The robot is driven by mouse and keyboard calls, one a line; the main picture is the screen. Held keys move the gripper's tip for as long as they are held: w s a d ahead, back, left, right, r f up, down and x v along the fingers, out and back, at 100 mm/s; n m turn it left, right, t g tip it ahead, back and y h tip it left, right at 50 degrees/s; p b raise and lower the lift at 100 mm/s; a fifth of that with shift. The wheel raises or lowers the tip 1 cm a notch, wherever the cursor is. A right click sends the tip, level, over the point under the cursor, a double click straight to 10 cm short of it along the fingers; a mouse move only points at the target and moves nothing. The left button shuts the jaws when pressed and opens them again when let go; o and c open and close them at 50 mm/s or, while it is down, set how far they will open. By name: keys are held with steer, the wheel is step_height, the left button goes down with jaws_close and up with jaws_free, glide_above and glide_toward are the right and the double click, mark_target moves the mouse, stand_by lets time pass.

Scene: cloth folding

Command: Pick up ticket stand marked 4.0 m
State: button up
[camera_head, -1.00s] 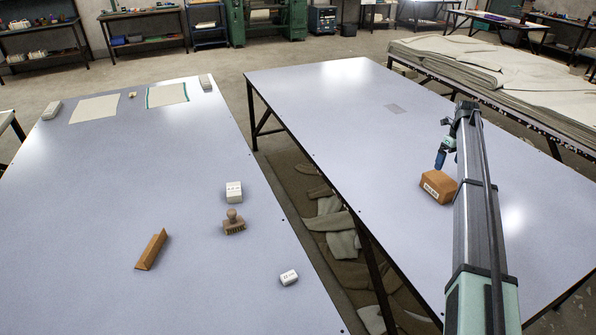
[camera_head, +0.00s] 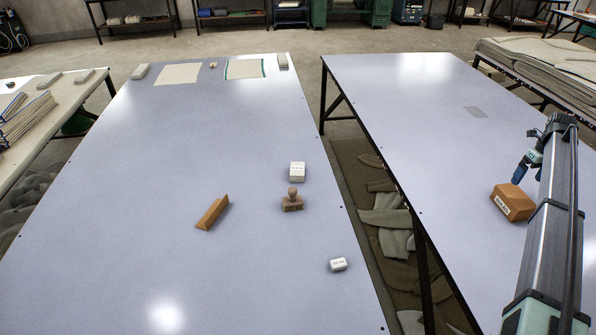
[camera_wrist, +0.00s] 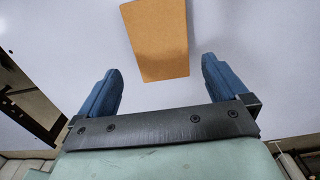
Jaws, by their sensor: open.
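A long brown wooden wedge (camera_head: 212,212), which looks like a ticket stand, lies on the left table; no marking on it is readable. My gripper (camera_head: 525,166) is over the right table, just beyond a brown block (camera_head: 512,203) with a pale label too small to read. In the wrist view, my gripper (camera_wrist: 160,88) is open, its two blue fingers wide apart. A plain brown face (camera_wrist: 158,40), apparently that block, shows ahead between and beyond the fingertips, not touched by them.
On the left table (camera_head: 120,240) are a stamp (camera_head: 292,200), a white labelled block (camera_head: 297,171), a smaller one (camera_head: 338,264), and two cloths (camera_head: 178,74) at the far end. A gap with cloth below separates it from the right table (camera_head: 400,90). The left table's near part is clear.

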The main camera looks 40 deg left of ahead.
steer(key=shift+a, duration=0.1)
steer(key=s+a+n, duration=0.3)
steer(key=a, duration=1.9)
steer(key=r+n, duration=0.1)
steer(key=n, duration=0.7)
glide_above(298, 168)
step_height(298, 168, down, 14)
steer(key=n, duration=0.4)
steer(key=shift+d+r+n, duration=0.1)
steer(key=shift+r+n, duration=0.05)
steer(key=shift+n, duration=0.25)
steer(key=c, duration=0.7)
steer(key=shift+r, duration=0.1)
